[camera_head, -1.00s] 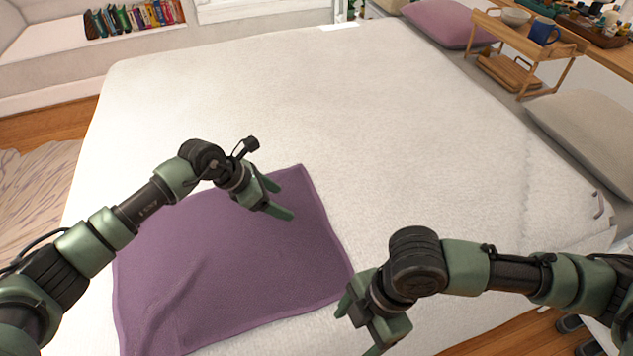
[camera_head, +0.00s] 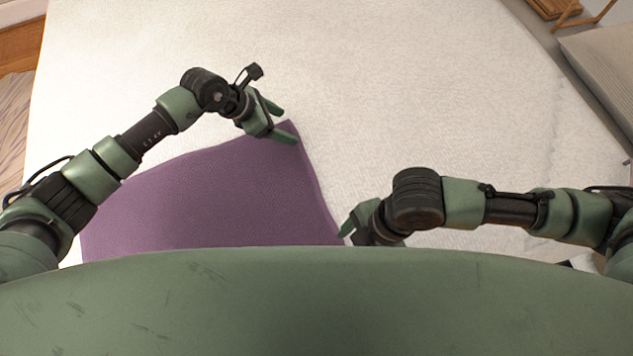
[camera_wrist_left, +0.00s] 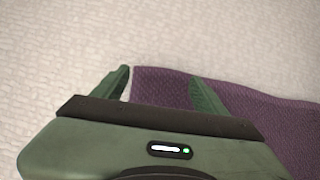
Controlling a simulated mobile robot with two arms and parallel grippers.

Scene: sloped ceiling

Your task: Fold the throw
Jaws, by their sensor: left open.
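The purple throw (camera_head: 225,195) lies spread on the white bed; my own green body hides its near part in the head view. My left gripper (camera_head: 285,124) is open at the throw's far right corner. In the left wrist view, the throw's corner (camera_wrist_left: 160,88) lies between the two spread fingers of the left gripper (camera_wrist_left: 160,85); contact cannot be told. My right gripper (camera_head: 348,236) is at the throw's right edge, low in the head view, partly hidden by its own wrist and my body, so its jaws cannot be judged.
The white bed (camera_head: 400,80) is bare beyond and to the right of the throw. Part of a wooden stand (camera_head: 590,12) shows at the top right. A rug (camera_head: 15,100) lies on the floor at left.

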